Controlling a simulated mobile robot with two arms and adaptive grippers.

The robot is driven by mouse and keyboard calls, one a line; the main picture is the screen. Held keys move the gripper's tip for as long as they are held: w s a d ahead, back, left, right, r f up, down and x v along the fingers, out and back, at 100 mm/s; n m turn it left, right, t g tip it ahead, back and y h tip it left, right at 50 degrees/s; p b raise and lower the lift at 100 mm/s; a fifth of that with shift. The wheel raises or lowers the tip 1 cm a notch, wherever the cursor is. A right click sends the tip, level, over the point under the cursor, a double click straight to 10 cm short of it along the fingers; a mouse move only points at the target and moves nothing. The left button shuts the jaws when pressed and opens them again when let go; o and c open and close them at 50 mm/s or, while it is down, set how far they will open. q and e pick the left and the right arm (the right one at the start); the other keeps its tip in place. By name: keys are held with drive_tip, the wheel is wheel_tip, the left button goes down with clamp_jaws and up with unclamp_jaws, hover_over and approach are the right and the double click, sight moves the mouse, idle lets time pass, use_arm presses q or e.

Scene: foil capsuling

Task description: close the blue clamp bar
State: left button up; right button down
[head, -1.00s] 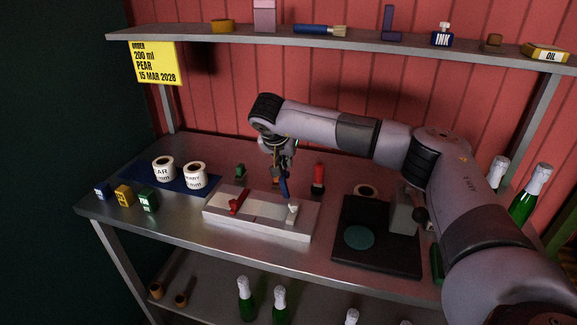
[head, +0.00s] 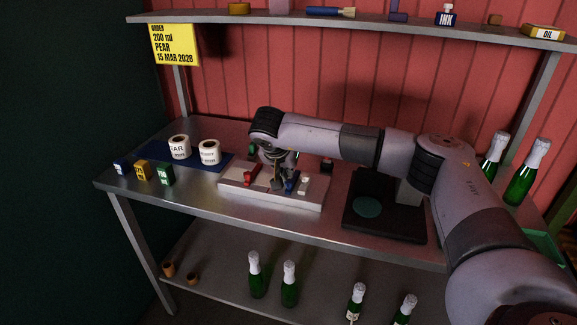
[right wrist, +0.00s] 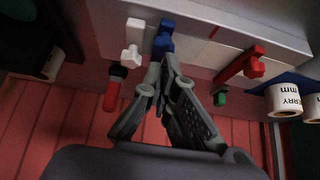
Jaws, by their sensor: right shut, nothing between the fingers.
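The blue clamp bar (head: 291,181) is on the right half of the pale fixture block (head: 235,186), between a red clamp (head: 251,174) and a white clamp (head: 304,186). It also shows in the right wrist view (right wrist: 163,42), just beyond my fingertips. My right gripper (head: 279,185) is low over the block, right beside the blue bar. In the right wrist view its fingers (right wrist: 160,68) are together and empty. Touch cannot be told, and the gripper partly hides the bar, so its exact tilt is unclear. My left gripper is out of view.
Two label rolls (head: 209,152) stand on a blue mat (head: 223,163) at left, with small coloured boxes (head: 143,170) in front. A red, black-topped item (right wrist: 114,88) stands behind the block. A black press base (head: 388,225) is to the right.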

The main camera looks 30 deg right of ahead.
sight(288, 185)
drive_tip(key=shift+s+a+f+b, duration=0.15)
drive_tip(key=shift+f+b, duration=0.15)
drive_tip(key=shift+f, duration=0.15)
drive_tip(key=shift+s+a+f+b, duration=0.15)
drive_tip(key=shift+f+b, duration=0.1)
drive_tip(key=shift+f, duration=0.2)
drive_tip(key=shift+s+a+f+t+h+b, duration=0.3)
drive_tip(key=shift+f+t+h+b, duration=0.1)
drive_tip(key=shift+f+h+b, duration=0.25)
